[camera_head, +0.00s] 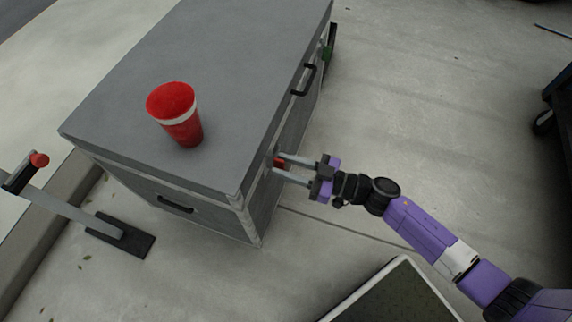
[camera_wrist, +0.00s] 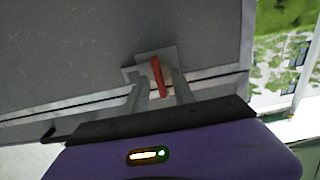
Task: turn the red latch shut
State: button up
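The red latch (camera_wrist: 157,76) sits on a pale metal plate (camera_wrist: 168,54) on the side of the grey case (camera_head: 215,60). In the wrist view the latch is a narrow red bar, nearly upright and slightly tilted. In the head view only a small bit of red latch (camera_head: 279,163) shows at the case's side. My gripper (camera_head: 277,166) is at that side, and in the wrist view its two fingers (camera_wrist: 155,92) stand apart on either side of the latch. A gap shows between the latch and each finger. Whether a fingertip touches it is unclear.
A red cup with a white band (camera_head: 180,122) stands on the case lid. Black handles (camera_head: 304,79) are on the case's sides. A stand with a red knob (camera_head: 122,234) is at left. A light-rimmed dark panel (camera_head: 400,295) lies at the bottom.

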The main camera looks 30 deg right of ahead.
grip_shut()
dwell(0.3)
jog(key=n, duration=0.3)
jog(key=shift+s+p, duration=0.1)
jog(key=shift+p, duration=0.2)
jog(key=n, duration=0.3)
jog(key=shift+a+f+n, duration=0.1)
jog(key=shift+n, duration=0.2)
jog(key=n+b, duration=0.1)
jog(key=n, duration=0.4)
jog(key=shift+s+a+f, duration=0.1)
jog(key=shift+f, duration=0.05)
jog(key=n+b, duration=0.1)
jog(key=n, duration=0.5)
jog(key=shift+f, duration=0.15)
jog(key=shift+n, duration=0.3)
